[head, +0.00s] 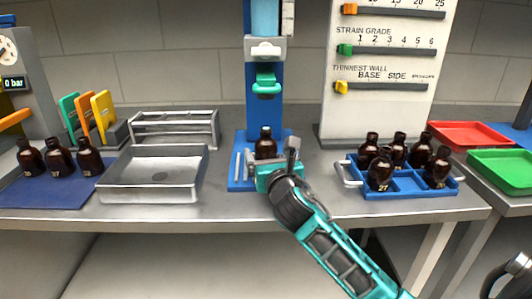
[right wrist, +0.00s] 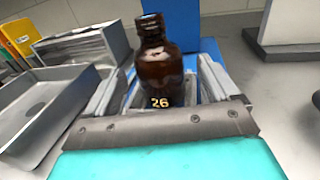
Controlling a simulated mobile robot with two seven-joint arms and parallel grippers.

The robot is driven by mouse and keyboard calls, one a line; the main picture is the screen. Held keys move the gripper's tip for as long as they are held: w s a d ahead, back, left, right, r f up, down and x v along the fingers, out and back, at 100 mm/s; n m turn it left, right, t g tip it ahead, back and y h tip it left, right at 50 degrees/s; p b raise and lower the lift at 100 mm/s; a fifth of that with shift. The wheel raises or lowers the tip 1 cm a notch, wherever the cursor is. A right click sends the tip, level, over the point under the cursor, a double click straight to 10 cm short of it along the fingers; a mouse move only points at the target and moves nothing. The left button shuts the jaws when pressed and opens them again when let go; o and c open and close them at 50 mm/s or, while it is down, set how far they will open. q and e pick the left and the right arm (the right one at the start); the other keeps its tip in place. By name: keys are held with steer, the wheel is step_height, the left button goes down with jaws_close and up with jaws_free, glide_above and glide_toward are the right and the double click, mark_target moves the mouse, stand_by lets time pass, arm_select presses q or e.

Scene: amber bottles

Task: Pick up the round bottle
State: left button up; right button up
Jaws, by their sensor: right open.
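A round amber bottle marked 26 (right wrist: 160,75) stands upright in front of the blue column. It also shows in the head view (head: 266,143), on the blue base plate (head: 240,181). My right gripper (head: 272,160) is at this bottle. In the right wrist view the fingers of my right gripper (right wrist: 165,92) are apart, one on each side of the bottle, with a gap beside it. The bottle's lowest part is hidden behind the gripper body.
A blue rack (head: 412,187) with several amber bottles stands right. Three bottles stand on a dark blue mat (head: 40,192) at left. A metal tray (head: 150,185) lies close left of the base plate. A teal press head (head: 266,86) hangs above the bottle. Red (head: 465,127) and green (head: 500,160) trays lie far right.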

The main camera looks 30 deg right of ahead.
steer(key=shift+c, duration=0.3)
steer(key=shift+r, duration=0.1)
steer(key=c, duration=1.2)
steer(key=shift+c, duration=0.2)
